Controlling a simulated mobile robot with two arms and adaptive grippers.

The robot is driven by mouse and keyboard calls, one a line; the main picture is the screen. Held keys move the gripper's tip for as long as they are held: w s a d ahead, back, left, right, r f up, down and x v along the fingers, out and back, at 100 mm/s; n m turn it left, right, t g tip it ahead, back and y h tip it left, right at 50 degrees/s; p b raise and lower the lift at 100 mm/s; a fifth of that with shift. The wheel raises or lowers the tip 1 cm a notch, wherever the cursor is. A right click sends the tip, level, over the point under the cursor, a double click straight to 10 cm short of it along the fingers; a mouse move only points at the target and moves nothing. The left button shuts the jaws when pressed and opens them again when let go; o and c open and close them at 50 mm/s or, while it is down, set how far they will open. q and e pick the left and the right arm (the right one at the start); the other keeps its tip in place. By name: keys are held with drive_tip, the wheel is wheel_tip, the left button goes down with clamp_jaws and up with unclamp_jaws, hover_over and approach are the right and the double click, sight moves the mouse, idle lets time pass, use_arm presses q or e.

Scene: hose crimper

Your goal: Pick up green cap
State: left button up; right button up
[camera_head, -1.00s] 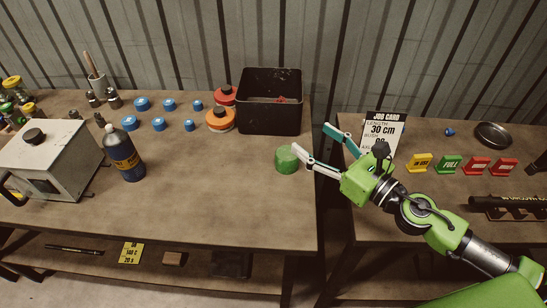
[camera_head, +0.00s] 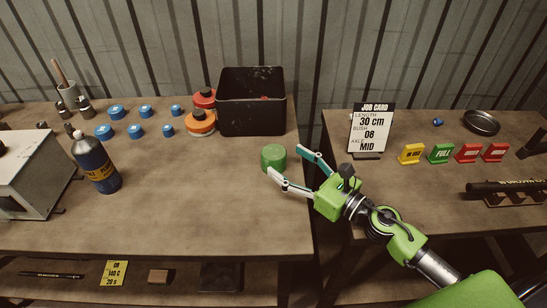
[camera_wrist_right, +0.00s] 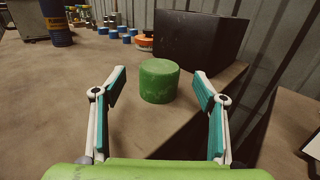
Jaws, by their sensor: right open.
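The green cap (camera_head: 273,157) is a short cylinder standing on the left table near its right edge, in front of the black bin. It also shows in the right wrist view (camera_wrist_right: 159,80), centred between and just beyond the fingertips. My right gripper (camera_head: 286,160) is open and empty, its fingers spread toward the cap from the lower right. In the right wrist view the fingers of my right gripper (camera_wrist_right: 160,82) stand on either side of the line to the cap, with a gap on both sides. My left gripper is not in view.
A black bin (camera_head: 251,118) stands behind the cap, with an orange cap (camera_head: 201,123) to its left. Several blue caps (camera_head: 139,131) and a dark bottle (camera_head: 98,165) are farther left. A job card (camera_head: 371,130) stands on the right table, across a gap. The front table area is clear.

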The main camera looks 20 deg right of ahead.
sight(274, 152)
drive_tip(key=p+x, duration=0.2)
drive_tip(key=x, duration=0.3)
drive_tip(key=shift+w+r, duration=0.1)
drive_tip(key=shift+r, duration=0.05)
drive_tip(key=shift+w+a, duration=0.2)
drive_tip(key=shift+w, duration=0.1)
drive_tip(key=c, duration=0.9)
